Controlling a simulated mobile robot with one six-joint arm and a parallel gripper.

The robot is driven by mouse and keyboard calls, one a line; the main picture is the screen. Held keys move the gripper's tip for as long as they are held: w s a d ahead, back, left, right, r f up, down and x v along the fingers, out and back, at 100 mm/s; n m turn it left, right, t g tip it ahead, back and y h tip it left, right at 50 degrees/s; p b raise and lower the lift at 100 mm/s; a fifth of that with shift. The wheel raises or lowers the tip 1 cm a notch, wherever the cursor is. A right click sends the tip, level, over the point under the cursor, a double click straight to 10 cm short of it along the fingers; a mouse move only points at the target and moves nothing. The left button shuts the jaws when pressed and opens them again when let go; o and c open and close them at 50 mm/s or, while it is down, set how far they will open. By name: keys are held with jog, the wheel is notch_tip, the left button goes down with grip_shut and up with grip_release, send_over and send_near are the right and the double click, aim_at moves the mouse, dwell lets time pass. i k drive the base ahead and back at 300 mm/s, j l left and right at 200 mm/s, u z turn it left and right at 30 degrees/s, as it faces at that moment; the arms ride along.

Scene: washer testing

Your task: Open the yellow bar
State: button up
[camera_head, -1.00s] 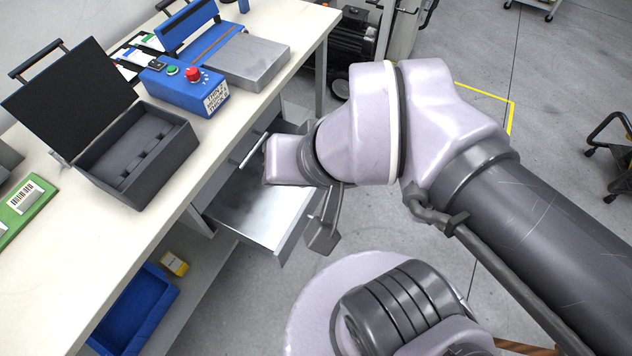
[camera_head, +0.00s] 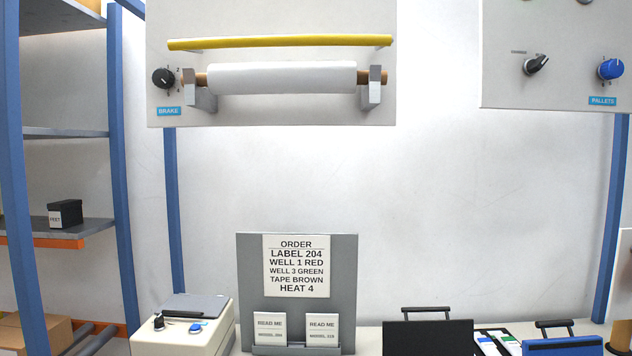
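The yellow bar (camera_head: 280,42) runs level across a pale wall panel (camera_head: 300,112) at the top of the view. It sits just above a white roll (camera_head: 282,78) held between two grey brackets. A black knob (camera_head: 163,78) with a blue BRAKE label is at the panel's left. My gripper is not in the current view, so its place relative to the bar and its state are hidden.
A second panel (camera_head: 552,92) with knobs hangs at the upper right. Below stand an order board (camera_head: 250,262), a white box with knobs (camera_head: 190,338) and a black open case lid (camera_head: 428,338). Blue posts and shelves are at the left.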

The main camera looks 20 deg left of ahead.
aim_at(196, 45)
jog(key=u, duration=1.35)
